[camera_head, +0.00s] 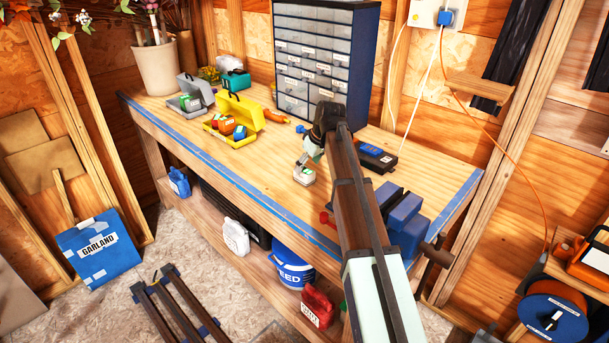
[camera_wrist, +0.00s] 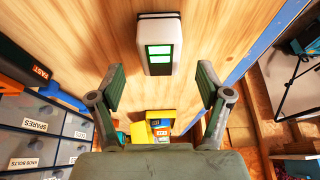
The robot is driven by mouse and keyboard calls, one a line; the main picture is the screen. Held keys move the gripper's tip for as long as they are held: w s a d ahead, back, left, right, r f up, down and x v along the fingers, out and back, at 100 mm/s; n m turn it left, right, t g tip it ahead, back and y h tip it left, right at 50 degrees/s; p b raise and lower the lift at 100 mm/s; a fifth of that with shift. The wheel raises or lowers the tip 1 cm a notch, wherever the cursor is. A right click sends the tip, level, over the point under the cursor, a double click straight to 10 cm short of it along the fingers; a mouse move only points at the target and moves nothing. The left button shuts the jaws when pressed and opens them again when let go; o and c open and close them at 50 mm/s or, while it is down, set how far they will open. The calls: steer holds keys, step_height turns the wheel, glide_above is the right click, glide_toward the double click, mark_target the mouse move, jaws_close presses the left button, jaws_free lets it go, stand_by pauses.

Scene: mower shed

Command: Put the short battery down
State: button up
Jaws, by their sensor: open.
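A small pale grey block with green faces, which looks like the short battery (camera_head: 304,178), stands on the wooden workbench (camera_head: 250,160) just below my gripper (camera_head: 308,158). My gripper (camera_wrist: 161,72) is open, with a clear gap on both sides of the battery. No finger is seen touching it. The battery's contact with the bench is partly hidden.
A black and blue charger-like unit (camera_head: 375,156) lies right of my gripper, with a blue vise (camera_head: 403,222) at the bench's right end. An open yellow case (camera_head: 238,115) and a grey case (camera_head: 190,98) stand left. A drawer cabinet (camera_head: 315,60) stands behind. Bare bench lies front-left.

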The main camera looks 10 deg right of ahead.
mark_target(304, 170)
steer(key=shift+p+x, duration=0.55)
steer(key=shift+x, duration=1.4)
jaws_close()
steer(key=shift+r, duration=0.15)
